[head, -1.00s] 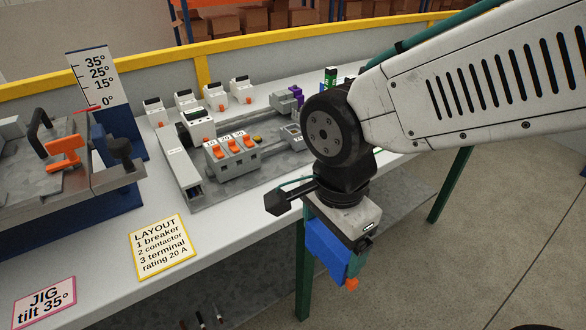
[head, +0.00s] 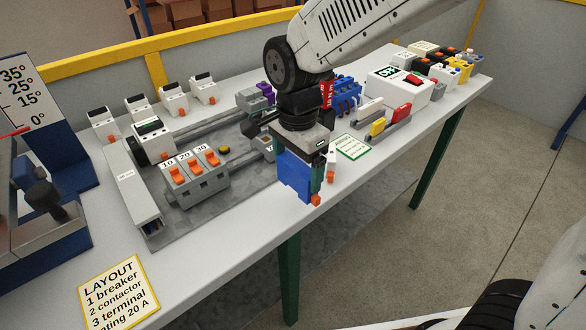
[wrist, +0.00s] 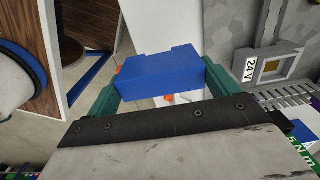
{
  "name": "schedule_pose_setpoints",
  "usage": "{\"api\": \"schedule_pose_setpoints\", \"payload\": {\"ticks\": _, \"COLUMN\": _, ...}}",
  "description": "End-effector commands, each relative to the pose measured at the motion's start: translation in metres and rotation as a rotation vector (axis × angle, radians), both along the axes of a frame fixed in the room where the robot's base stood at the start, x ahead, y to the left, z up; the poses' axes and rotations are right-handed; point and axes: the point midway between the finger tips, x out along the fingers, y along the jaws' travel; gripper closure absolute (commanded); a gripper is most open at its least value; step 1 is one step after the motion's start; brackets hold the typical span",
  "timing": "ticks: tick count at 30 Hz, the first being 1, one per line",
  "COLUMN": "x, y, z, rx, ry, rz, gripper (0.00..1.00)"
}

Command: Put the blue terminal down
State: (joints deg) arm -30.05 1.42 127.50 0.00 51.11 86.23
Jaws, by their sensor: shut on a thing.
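The blue terminal (head: 294,177) is a blue block with a small orange tab at its lower end. My gripper (head: 306,190) points down and is shut on it, at the front edge of the table in the head view. In the wrist view the blue terminal (wrist: 163,68) sits between the two green fingers of my gripper (wrist: 165,80). Whether its underside touches the table cannot be told; part of it hangs over the front edge in the picture.
The grey panel (head: 185,228) with rails and the breaker block marked 10, 20, 30 (head: 193,181) stands left of my gripper. A layout card (head: 118,292) lies front left. Blue terminals (head: 347,95), a white device (head: 398,88) and coloured blocks crowd the right. A white-and-orange piece (head: 331,165) is close behind.

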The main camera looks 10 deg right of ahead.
Motion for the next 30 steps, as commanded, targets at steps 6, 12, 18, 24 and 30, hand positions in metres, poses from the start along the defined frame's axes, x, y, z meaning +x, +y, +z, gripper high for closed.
{"api": "schedule_pose_setpoints", "payload": {"ticks": 6, "x": 0.03, "y": 0.001, "z": -0.003, "rx": 0.0, "ry": 0.0, "rz": 0.002, "gripper": 0.4}}
{"api": "schedule_pose_setpoints", "payload": {"ticks": 12, "x": 0.032, "y": 0.002, "z": -0.017, "rx": -0.001, "ry": 0.002, "rz": 0.005, "gripper": 0.4}}
{"api": "schedule_pose_setpoints", "payload": {"ticks": 18, "x": 0.032, "y": 0.002, "z": -0.039, "rx": 0.0, "ry": 0.0, "rz": 0.004, "gripper": 0.4}}
{"api": "schedule_pose_setpoints", "payload": {"ticks": 24, "x": 0.032, "y": 0.002, "z": -0.038, "rx": 0.001, "ry": -0.001, "rz": 0.004, "gripper": 0.4}}
{"api": "schedule_pose_setpoints", "payload": {"ticks": 30, "x": 0.032, "y": 0.002, "z": -0.041, "rx": 0.0, "ry": 0.0, "rz": 0.004, "gripper": 0.0}}
